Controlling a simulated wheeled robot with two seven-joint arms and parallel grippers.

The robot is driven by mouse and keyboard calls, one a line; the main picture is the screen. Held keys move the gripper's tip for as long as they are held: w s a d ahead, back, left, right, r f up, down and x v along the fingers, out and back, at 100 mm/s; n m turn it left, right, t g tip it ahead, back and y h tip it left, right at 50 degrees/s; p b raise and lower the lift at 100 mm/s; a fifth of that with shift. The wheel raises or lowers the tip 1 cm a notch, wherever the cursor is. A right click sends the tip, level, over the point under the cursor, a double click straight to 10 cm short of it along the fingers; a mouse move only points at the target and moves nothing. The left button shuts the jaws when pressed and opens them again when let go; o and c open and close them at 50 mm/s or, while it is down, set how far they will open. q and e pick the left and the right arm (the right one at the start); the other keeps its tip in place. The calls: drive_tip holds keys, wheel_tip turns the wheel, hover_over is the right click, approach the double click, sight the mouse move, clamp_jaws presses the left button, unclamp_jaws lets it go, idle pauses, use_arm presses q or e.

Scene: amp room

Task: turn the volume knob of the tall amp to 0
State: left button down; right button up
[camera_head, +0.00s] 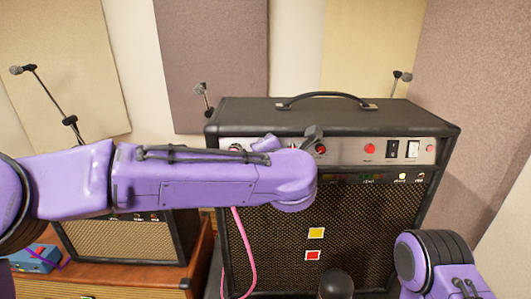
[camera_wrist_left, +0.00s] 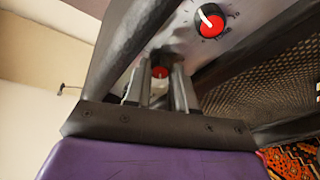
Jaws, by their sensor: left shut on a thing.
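The tall amp (camera_head: 300,220) is black with a silver control panel (camera_head: 345,152) near its top. My left gripper (camera_head: 316,138) is at the panel, at a red knob (camera_head: 321,150). In the left wrist view, the fingers of my left gripper (camera_wrist_left: 160,88) are shut on the red knob (camera_wrist_left: 160,72), one on each side. The fingers hide much of the knob, so its pointer and label cannot be read. Another red knob (camera_wrist_left: 210,20) with a white pointer shows free beside it; it is also on the panel in the head view (camera_head: 370,148). My right gripper is out of view.
A smaller amp (camera_head: 125,238) stands on a wooden cabinet (camera_head: 200,262) at the left, with a blue box (camera_head: 35,258) beside it. A pink cable (camera_head: 243,250) hangs down the tall amp's front. A microphone stand (camera_head: 50,100) is at the back left.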

use_arm(q)
drive_tip(key=shift+f, duration=0.1)
drive_tip(key=c, duration=1)
unclamp_jaws()
drive_tip(key=shift+o, duration=0.3)
